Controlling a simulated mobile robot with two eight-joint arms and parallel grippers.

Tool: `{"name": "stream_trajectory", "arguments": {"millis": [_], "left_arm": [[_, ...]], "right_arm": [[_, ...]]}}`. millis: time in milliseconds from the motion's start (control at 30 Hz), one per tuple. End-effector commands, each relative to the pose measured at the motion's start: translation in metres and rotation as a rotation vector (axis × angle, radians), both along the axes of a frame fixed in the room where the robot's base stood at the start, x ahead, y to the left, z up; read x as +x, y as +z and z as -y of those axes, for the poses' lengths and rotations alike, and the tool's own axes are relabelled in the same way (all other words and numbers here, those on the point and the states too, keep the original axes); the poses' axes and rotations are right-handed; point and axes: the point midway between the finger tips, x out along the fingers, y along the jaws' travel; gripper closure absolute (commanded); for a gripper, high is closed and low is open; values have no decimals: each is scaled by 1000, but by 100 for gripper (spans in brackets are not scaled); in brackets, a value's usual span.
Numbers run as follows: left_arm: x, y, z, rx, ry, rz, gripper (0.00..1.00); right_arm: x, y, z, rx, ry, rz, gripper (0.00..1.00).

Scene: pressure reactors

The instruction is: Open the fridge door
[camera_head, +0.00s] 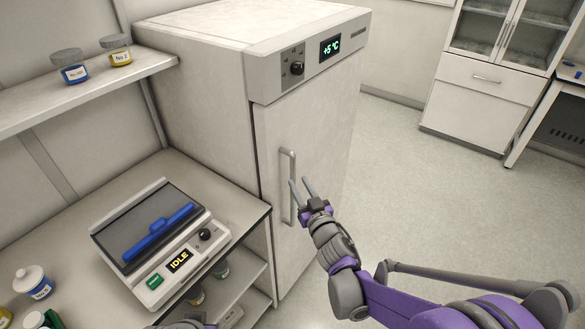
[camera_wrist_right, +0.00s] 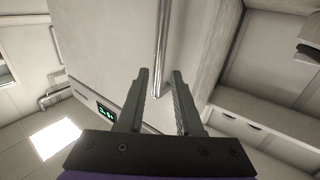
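The white fridge (camera_head: 225,90) stands upright behind the bench, with a green "+5°C" display. Its door (camera_head: 318,145) is closed. A vertical metal handle (camera_head: 287,190) runs along the door's left side. My right gripper (camera_head: 302,187) is open in front of the door, close to the handle. In the right wrist view the handle (camera_wrist_right: 162,50) comes down between the two open fingers (camera_wrist_right: 160,85), near their tips; contact cannot be told. Of my left arm only a small part shows at the bottom edge of the head view; its gripper is not seen.
A bench with a device (camera_head: 160,245) reading "IDLE" and a blue item on it stands left of the fridge. Jars (camera_head: 70,68) sit on a wall shelf. A white cabinet (camera_head: 470,105) stands at the back right. The floor (camera_head: 420,190) right of the fridge is clear.

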Motion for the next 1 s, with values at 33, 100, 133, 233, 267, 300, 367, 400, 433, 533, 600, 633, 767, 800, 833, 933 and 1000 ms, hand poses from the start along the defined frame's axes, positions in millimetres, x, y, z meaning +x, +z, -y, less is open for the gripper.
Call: {"name": "stream_trajectory", "arguments": {"millis": [33, 100, 133, 233, 267, 300, 367, 400, 433, 533, 600, 633, 767, 800, 833, 933, 1000], "left_arm": [[1, 4, 0, 0, 0, 2, 50], [2, 7, 0, 0, 0, 3, 50], [2, 8, 0, 0, 0, 4, 50], [3, 12, 0, 0, 0, 5, 50], [3, 12, 0, 0, 0, 6, 50], [3, 13, 0, 0, 0, 6, 50], [4, 14, 0, 0, 0, 7, 50], [4, 15, 0, 0, 0, 7, 50], [4, 15, 0, 0, 0, 7, 50], [4, 15, 0, 0, 0, 7, 50], [4, 15, 0, 0, 0, 7, 50], [4, 15, 0, 0, 0, 7, 50], [4, 15, 0, 0, 0, 7, 50], [4, 15, 0, 0, 0, 7, 50], [4, 15, 0, 0, 0, 7, 50], [4, 15, 0, 0, 0, 7, 50], [4, 15, 0, 0, 0, 7, 50]], "right_arm": [[11, 2, -4, -1, 1, 1, 66], [23, 2, -9, -1, 1, 1, 66], [28, 2, -11, 0, 1, 1, 66], [42, 2, -16, -1, 1, 1, 66], [45, 2, -17, -1, 1, 0, 66], [49, 2, -18, -2, 0, 1, 66], [54, 1, -20, -2, 0, 1, 66], [56, 1, -21, -1, 0, 0, 66], [57, 1, -21, -1, -1, 0, 66], [58, 1, -22, -1, -1, -1, 66], [59, 0, -22, -1, -1, -1, 66], [58, 0, -22, -1, -1, -1, 66], [58, 0, -21, -1, -1, -1, 71], [58, 0, -21, -1, -1, -1, 78], [58, 0, -21, -1, -1, -1, 84], [58, 0, -21, -1, -1, -1, 100], [58, 0, -21, -1, -1, -1, 100]]}}
